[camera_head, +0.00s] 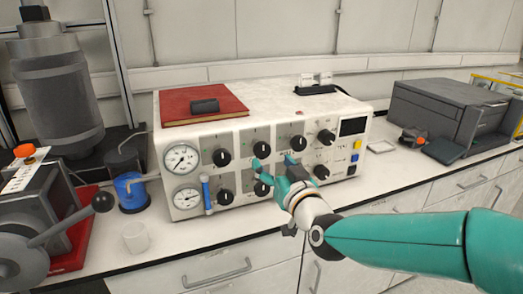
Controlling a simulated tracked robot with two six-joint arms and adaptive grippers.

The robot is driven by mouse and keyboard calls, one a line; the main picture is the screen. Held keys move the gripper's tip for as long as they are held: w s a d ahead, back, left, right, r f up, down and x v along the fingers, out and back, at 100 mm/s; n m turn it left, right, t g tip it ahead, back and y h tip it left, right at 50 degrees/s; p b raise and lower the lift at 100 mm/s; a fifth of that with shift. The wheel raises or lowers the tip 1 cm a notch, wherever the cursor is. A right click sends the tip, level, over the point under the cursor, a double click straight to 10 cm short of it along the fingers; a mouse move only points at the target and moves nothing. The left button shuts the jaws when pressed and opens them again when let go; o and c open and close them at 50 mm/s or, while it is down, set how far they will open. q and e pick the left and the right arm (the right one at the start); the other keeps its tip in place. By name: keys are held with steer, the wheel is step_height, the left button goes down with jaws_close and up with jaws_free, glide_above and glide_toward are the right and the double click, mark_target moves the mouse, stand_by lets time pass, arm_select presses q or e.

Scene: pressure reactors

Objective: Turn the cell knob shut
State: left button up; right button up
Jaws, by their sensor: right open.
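A white control unit (235,133) stands on the bench with two rows of black knobs on its front. The upper row has a left knob (222,157), a second knob (261,149), a third knob (298,143) and a right knob (326,137). In the lower row I see a left knob (225,197), a second knob (262,188) and a right knob (321,172). The labels are too small to tell which is the cell knob. My right gripper (275,169) is open before the middle of the panel, its teal fingers apart, hiding part of the lower row. My left gripper is out of view.
Two gauges (182,159) and a blue tube (207,194) are on the panel's left. A red book (203,101) lies on top. A blue container (130,191) and a clear beaker (136,237) stand left. A grey printer-like box (450,108) stands right.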

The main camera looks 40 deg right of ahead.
mark_target(263, 152)
steer(key=x, duration=0.7)
steer(key=shift+w+p, duration=0.1)
steer(key=shift+p, duration=0.3)
